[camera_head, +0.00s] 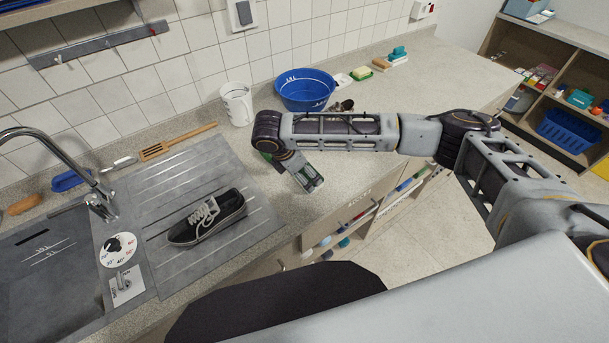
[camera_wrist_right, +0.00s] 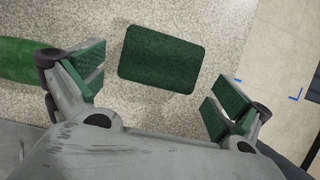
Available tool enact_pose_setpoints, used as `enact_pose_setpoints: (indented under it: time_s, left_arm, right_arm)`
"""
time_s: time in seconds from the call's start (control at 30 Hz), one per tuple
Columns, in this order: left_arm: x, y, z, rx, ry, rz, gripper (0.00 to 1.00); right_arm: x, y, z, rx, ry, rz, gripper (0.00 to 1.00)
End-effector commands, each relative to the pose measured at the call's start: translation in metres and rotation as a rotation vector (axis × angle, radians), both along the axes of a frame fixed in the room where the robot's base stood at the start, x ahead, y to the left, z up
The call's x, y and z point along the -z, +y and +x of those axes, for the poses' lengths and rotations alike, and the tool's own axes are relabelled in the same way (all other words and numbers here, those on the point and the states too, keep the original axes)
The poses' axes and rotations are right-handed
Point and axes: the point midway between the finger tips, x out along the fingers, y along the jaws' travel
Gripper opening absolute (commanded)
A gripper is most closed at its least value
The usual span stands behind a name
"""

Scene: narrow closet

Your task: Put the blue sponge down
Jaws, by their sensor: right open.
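My right gripper (camera_head: 306,180) is above the worktop, to the right of the drainer. In the right wrist view (camera_wrist_right: 158,88) its jaws are open. Between and just beyond the fingers is a dark green rectangular pad (camera_wrist_right: 160,58), with clear gaps to both fingers. It appears to lie flat on the speckled worktop. Only its green face shows; no blue side is visible, so I cannot confirm it is the blue sponge. In the head view my gripper hides it. My left gripper is not in view.
A black shoe (camera_head: 207,219) sits on the drainer (camera_head: 160,180) beside the sink. A bright green object (camera_wrist_right: 22,60) lies left of the fingers. The worktop's front edge is close.

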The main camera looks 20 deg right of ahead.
Motion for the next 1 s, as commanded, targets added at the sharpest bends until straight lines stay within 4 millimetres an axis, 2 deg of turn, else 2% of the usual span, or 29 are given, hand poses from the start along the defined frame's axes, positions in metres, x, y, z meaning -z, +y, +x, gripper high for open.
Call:
enact_pose_setpoints:
  time_s: [0.3,0.53,0.73,1.0]
  left_arm:
    - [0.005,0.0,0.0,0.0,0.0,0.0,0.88]
    - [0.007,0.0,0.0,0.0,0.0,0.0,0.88]
    - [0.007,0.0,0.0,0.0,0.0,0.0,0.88]
    - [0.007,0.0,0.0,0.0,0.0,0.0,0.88]
  right_arm:
    - [-0.044,0.019,-0.006,-0.002,-0.003,0.002,1.0]
    - [-0.071,0.029,-0.009,-0.001,-0.002,0.002,1.0]
    - [-0.082,0.033,-0.011,0.0,-0.001,0.0,1.0]
    - [-0.084,0.033,-0.012,0.0,-0.001,0.0,1.0]
